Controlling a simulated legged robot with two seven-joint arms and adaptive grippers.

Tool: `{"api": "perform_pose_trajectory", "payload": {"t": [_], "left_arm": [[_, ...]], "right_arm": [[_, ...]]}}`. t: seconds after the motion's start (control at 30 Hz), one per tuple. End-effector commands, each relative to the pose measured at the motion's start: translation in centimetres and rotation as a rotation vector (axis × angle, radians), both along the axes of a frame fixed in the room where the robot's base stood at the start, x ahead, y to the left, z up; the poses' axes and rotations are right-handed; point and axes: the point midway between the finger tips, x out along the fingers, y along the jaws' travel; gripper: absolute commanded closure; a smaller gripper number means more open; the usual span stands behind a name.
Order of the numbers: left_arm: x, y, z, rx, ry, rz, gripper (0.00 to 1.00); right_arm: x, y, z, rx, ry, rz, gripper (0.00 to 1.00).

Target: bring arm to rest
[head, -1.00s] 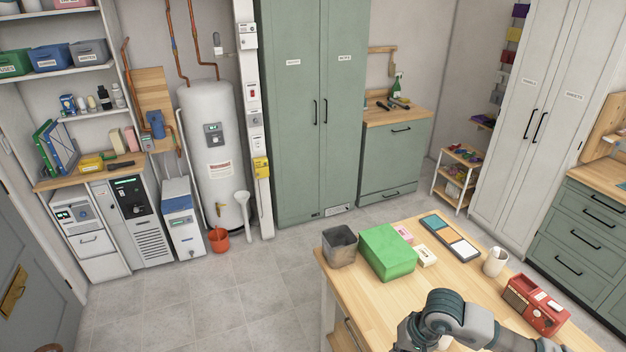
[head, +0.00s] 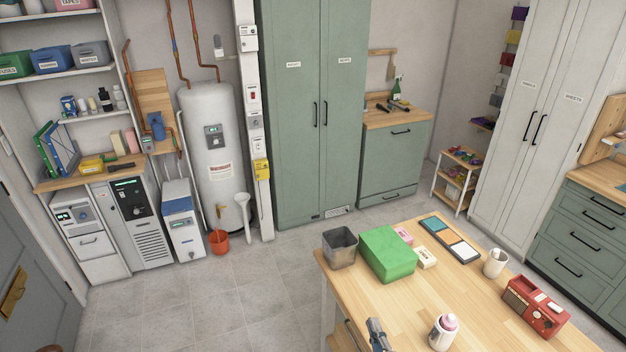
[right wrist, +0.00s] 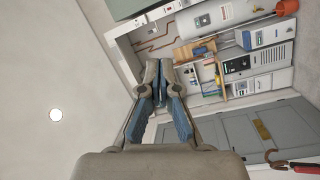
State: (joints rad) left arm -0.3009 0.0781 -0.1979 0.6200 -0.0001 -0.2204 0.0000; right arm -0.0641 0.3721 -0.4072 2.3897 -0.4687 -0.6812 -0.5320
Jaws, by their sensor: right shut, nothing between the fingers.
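My right gripper (right wrist: 158,82) is shut and empty in the right wrist view, with its fingertips together in front of the room's shelves and door. In the head view only a small dark part of my right gripper (head: 378,335) shows at the bottom edge, by the front edge of the wooden table (head: 415,290). It holds nothing that I can see. My left gripper is in neither view.
Open tiled floor (head: 215,295) lies left of the table.

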Motion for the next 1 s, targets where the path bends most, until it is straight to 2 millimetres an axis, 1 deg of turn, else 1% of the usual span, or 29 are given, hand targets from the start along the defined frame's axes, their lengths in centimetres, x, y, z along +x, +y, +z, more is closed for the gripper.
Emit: {"api": "perform_pose_trajectory", "payload": {"t": [0.03, 0.07, 0.1, 0.17, 0.2, 0.27, 0.3, 0.37, 0.4, 0.47, 0.5, 0.57, 0.63, 0.67, 0.7, 0.73, 0.87, 0.9, 0.97, 1.0], "left_arm": [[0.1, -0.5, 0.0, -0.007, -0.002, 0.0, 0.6], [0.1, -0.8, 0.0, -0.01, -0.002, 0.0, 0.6], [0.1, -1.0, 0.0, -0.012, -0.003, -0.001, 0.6], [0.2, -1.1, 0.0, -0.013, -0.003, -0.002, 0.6], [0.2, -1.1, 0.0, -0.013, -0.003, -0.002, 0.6], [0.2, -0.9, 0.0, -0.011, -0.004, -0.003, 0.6], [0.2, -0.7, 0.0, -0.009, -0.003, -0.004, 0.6], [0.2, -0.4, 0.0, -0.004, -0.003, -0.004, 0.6], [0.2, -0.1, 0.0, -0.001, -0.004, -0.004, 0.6], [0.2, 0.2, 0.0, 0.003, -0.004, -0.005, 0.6], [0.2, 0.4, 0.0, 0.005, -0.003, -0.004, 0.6], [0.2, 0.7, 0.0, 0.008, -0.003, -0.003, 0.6], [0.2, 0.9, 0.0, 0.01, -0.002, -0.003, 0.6], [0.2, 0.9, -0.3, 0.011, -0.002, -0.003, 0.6], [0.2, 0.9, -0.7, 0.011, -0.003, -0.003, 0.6], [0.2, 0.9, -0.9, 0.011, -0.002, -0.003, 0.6], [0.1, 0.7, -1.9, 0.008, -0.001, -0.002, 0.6], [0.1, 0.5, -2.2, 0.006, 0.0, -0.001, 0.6], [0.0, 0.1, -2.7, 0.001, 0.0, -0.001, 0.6], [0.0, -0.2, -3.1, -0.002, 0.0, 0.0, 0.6]], "right_arm": [[-0.9, -1.5, -4.0, 0.123, 0.169, -0.065, 1.0], [-1.7, -2.3, -6.2, 0.193, 0.265, -0.107, 1.0], [-2.9, -3.2, -9.1, 0.28, 0.386, -0.162, 1.0], [-5.2, -4.2, -12.9, 0.392, 0.551, -0.246, 1.0], [-6.8, -4.7, -15.1, 0.456, 0.646, -0.299, 1.0], [-9.3, -5.3, -17.8, 0.539, 0.771, -0.372, 1.0], [-10.9, -5.5, -19.3, 0.585, 0.846, -0.418, 1.0], [-13.3, -5.9, -21.2, 0.644, 0.945, -0.484, 1.0], [-14.9, -6.1, -22.3, 0.682, 1.008, -0.525, 1.0], [-17.2, -6.4, -23.8, 0.731, 1.093, -0.586, 1.0], [-18.7, -6.5, -24.5, 0.761, 1.147, -0.625, 1.0], [-21.0, -6.5, -25.6, 0.802, 1.225, -0.683, 1.0], [-23.7, -6.6, -26.6, 0.844, 1.313, -0.753, 1.0], [-23.5, -6.6, -27.9, 0.846, 1.321, -0.758, 1.0], [-23.0, -6.6, -29.9, 0.84, 1.323, -0.758, 1.0], [-22.7, -6.5, -31.2, 0.837, 1.326, -0.759, 1.0], [-22.1, -6.3, -37.1, 0.826, 1.342, -0.765, 1.0], [-22.0, -6.2, -39.1, 0.822, 1.348, -0.768, 1.0], [-22.1, -6.1, -42.3, 0.816, 1.357, -0.773, 1.0], [-22.3, -6.0, -44.6, 0.81, 1.364, -0.776, 1.0]]}}
